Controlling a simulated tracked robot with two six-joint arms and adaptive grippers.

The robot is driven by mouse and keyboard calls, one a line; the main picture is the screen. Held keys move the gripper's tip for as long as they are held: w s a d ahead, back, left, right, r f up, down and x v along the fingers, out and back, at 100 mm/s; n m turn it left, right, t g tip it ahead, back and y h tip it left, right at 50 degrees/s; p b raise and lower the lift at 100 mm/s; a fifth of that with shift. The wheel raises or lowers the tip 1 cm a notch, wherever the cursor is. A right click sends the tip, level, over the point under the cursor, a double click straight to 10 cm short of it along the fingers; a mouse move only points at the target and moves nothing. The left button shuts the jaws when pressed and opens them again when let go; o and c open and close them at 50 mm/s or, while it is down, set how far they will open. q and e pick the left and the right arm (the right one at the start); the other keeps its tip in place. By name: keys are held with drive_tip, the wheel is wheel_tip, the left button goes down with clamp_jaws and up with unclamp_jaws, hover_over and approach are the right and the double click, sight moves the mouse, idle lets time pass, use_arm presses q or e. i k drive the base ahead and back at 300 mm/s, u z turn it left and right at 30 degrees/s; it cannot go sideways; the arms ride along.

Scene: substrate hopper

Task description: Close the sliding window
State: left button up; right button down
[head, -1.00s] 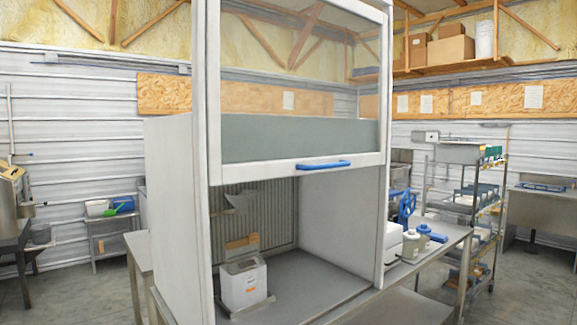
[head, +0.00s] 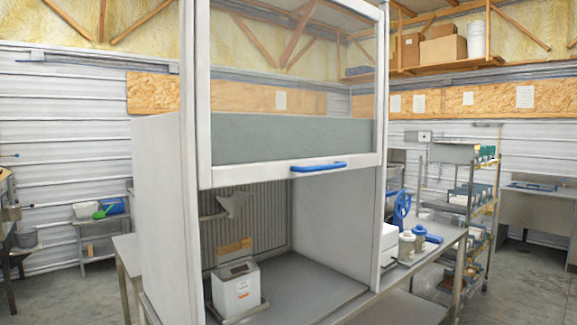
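The sliding window (head: 284,80) is a clear pane in a white frame on the front of a grey cabinet. It is raised, and the cabinet opening below it is uncovered. A blue handle (head: 318,166) sits on the window's bottom rail. Neither of my grippers shows in the head view.
A white box-shaped device (head: 236,288) stands on a tray inside the cabinet (head: 160,210). A bench (head: 437,237) at the right holds white containers and a blue wheel-like part (head: 401,206). A wire shelf rack (head: 466,190) stands behind it. Concrete floor shows at the left.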

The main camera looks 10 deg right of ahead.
sight(208, 178)
drive_tip(key=u, duration=0.25)
drive_tip(key=i, duration=0.9)
drive_tip(key=z, duration=0.45)
